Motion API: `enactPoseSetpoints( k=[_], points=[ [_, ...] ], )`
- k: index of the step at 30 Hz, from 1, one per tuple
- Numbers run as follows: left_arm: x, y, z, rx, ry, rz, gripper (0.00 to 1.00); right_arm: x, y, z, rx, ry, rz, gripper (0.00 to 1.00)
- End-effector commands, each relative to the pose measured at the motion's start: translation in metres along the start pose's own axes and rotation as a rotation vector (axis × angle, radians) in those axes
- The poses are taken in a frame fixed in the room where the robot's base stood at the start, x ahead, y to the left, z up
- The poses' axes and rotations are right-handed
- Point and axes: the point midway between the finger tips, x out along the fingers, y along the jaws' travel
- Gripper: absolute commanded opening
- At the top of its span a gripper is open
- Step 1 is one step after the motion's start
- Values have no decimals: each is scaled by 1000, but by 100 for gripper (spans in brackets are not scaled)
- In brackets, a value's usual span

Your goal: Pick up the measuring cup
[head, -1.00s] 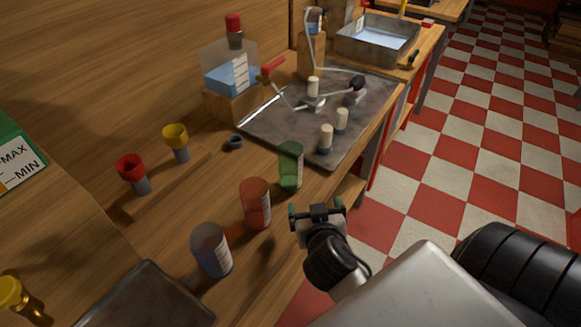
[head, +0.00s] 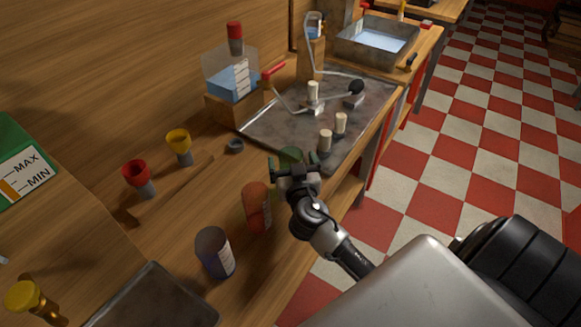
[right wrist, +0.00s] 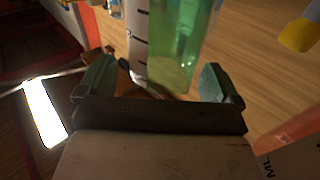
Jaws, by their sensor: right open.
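Three measuring cups stand in a row on the wooden bench: a green cup (head: 289,154), an orange-red cup (head: 256,206) and a dark blue cup (head: 213,252). My right gripper (head: 294,170) is open at the green cup and hides most of it in the head view. In the right wrist view, the green cup (right wrist: 176,45) with its marked white label stands ahead between the open fingers (right wrist: 157,82). Whether the fingers touch it, I cannot tell. My left gripper is not in view.
A metal tray (head: 270,125) with several pale-topped pegs lies behind the cups. A dark plate (head: 155,300) lies in front. The orange-red cup stands close beside my gripper.

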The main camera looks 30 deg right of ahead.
Motion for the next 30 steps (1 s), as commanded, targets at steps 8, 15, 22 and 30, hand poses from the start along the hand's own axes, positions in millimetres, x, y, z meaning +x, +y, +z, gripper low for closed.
enactPoseSetpoints(
  k=[8,15,22,30],
  points=[
    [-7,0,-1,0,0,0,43,23,0,0,-1,-1,0,95],
    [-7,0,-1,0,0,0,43,22,0,0,0,-1,0,82],
    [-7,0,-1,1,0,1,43,22,0,0,0,-1,1,47],
    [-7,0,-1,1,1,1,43,22,0,0,0,-1,1,27]
  ],
)
